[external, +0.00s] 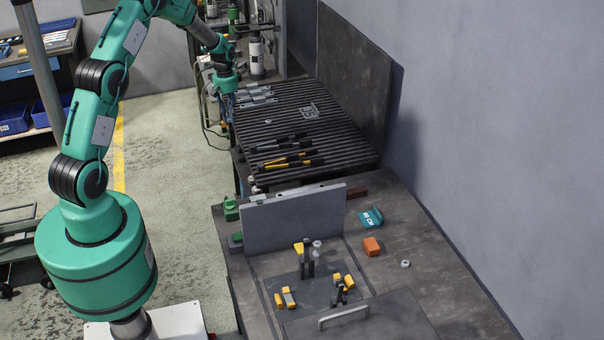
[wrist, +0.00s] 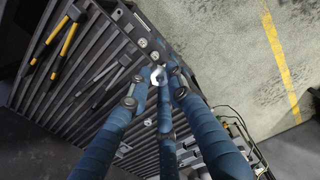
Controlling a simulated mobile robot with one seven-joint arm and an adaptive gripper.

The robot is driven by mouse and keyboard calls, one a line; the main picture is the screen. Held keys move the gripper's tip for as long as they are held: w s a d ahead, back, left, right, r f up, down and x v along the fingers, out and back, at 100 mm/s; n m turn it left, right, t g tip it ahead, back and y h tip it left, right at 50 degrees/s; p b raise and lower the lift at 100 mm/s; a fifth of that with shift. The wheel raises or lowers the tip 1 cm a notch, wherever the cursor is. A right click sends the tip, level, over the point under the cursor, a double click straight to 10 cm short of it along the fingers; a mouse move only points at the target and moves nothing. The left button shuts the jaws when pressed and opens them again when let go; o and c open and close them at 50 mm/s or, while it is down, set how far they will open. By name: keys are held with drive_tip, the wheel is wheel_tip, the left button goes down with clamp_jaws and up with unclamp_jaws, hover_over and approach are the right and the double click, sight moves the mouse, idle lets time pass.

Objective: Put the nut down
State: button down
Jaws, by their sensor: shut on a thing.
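A small silver nut (wrist: 157,75) shows bright between the fingertips in the wrist view. My gripper (wrist: 156,86) has blue fingers and is shut on it. In the external view my gripper (external: 229,106) is at the left edge of the slatted table (external: 345,150), and the nut cannot be made out there. In the wrist view the fingertips lie over the edge of the slatted table (wrist: 28,92), with floor beyond; their height above it is hard to tell.
Galvanized brackets (external: 258,97) lie by my gripper. Hammers with yellow handles (external: 290,160) and dark handles (external: 282,142) lie nearer the camera. A dark upright panel (external: 355,75) backs the table. The front bench holds a grey plate (external: 293,219) and an orange block (external: 371,246).

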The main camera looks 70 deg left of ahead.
wheel_tip(320, 180, down, 10)
drive_tip(key=shift+w+d+r, duration=0.15)
drive_tip(key=shift+w+d, duration=0.05)
idle(0.4)
hover_over(252, 132)
drive_tip(key=shift+w+a+f+p, duration=0.15)
drive_tip(key=shift+f+p, duration=0.25)
drive_tip(key=shift+f, duration=0.3)
idle(0.4)
drive_tip(key=shift+f, duration=0.15)
drive_tip(key=shift+f, duration=1.6)
drive_tip(key=shift+f, duration=0.2)
drive_tip(key=c, duration=1.6)
unclamp_jaws()
